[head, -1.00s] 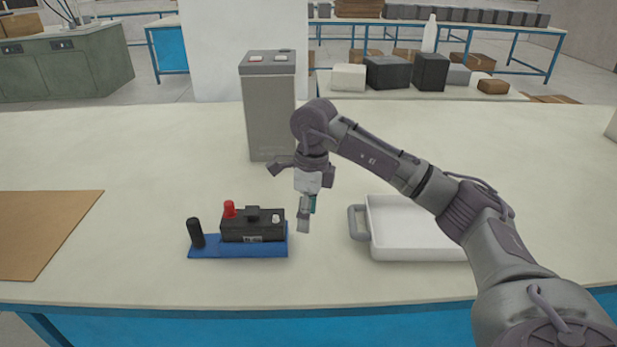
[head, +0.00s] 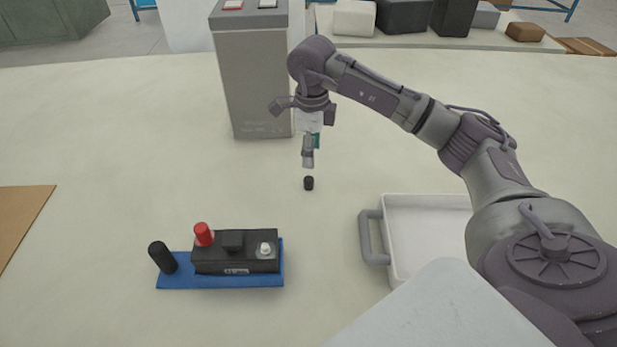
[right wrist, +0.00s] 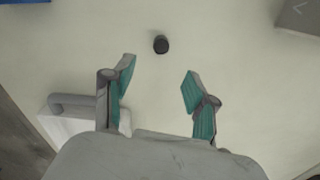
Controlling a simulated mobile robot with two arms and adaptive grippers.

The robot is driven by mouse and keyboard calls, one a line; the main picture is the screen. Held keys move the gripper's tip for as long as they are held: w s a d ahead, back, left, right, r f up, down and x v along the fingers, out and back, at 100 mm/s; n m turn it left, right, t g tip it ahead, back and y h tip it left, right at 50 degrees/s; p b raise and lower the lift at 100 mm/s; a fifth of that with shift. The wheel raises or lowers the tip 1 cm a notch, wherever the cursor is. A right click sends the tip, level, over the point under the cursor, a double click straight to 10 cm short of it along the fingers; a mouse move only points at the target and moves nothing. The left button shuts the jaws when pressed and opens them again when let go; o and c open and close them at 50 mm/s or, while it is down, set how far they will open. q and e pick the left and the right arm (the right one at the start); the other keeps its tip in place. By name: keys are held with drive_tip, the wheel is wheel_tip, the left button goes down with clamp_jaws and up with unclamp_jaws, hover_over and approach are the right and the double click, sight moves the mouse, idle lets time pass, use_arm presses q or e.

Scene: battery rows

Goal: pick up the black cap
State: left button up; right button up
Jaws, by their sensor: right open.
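The black cap (head: 308,183) is a small dark cylinder on the pale tabletop, between the grey box and the white tray. My right gripper (head: 307,160) is above it in the head view, pointing down. In the right wrist view, the black cap (right wrist: 161,44) lies beyond the two teal-padded fingertips, in line with the gap between them. The right gripper (right wrist: 159,75) is open and empty, apart from the cap. My left gripper is not in view.
A black battery (head: 236,257) with a red terminal cap (head: 204,235) sits on a blue base (head: 220,282), beside a black post (head: 162,257). A tall grey box (head: 255,85) stands behind the cap. A white tray (head: 430,240) is at right. Table around the cap is clear.

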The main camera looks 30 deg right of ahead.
hover_over(309, 179)
drive_tip(key=f, duration=0.4)
drive_tip(key=shift+d+f, duration=0.1)
drive_tip(key=shift+d, duration=0.15)
drive_tip(key=shift+f, duration=0.5)
drive_tip(key=f, duration=0.1)
drive_tip(key=f+p, duration=0.1)
drive_tip(key=f, duration=0.1)
drive_tip(key=shift+a+f, duration=0.25)
drive_tip(key=shift+f, duration=0.55)
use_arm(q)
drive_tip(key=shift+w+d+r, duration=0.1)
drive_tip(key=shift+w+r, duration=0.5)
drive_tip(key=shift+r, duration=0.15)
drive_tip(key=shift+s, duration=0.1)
use_arm(e)
drive_tip(key=c, duration=0.9)
